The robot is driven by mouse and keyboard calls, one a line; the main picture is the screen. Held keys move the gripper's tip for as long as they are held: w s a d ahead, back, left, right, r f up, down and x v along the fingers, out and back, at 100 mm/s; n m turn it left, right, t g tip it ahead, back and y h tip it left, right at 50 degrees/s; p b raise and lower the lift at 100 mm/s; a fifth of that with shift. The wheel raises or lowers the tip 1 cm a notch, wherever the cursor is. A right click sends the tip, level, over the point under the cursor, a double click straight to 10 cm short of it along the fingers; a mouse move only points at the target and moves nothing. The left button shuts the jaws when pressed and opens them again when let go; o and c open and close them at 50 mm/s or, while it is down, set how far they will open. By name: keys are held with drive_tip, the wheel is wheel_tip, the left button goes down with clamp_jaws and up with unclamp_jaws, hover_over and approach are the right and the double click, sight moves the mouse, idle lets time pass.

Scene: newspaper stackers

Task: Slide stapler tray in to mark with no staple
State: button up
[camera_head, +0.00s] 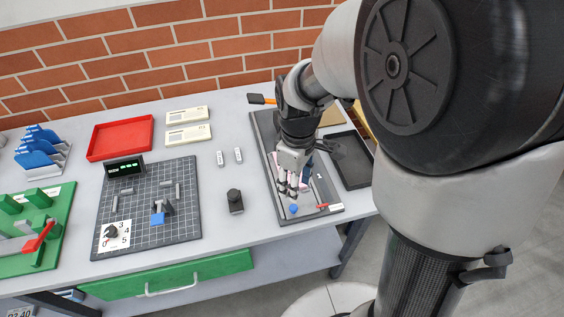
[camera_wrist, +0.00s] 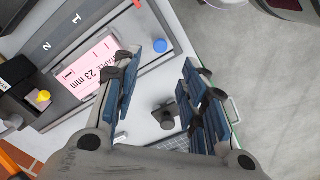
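The grey station (camera_head: 263,130) stands at the right end of the table. In the wrist view it shows a pink card (camera_wrist: 82,68) printed "23 mm" on a grey panel marked "1" and "2" (camera_wrist: 47,47). A round blue knob (camera_head: 294,209) sits at the station's near end; it also shows in the wrist view (camera_wrist: 160,46), beyond my left finger's tip. My gripper (camera_head: 292,188) is above the station, fingers pointing down. In the wrist view my gripper (camera_wrist: 160,65) is open with nothing between its fingers. I cannot tell which part is the stapler tray or how far in it is.
A yellow knob (camera_wrist: 43,96) sits by a black block at the wrist view's left. A dark post (camera_head: 235,201) stands on the table left of the station. A black tray (camera_head: 350,160) lies right of it. A gridded board (camera_head: 150,225) and red tray (camera_head: 121,138) lie further left.

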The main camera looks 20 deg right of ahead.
sight(294, 207)
wheel_tip(294, 207, down, 10)
drive_tip(key=b, duration=0.3)
clamp_jaws()
idle(0.5)
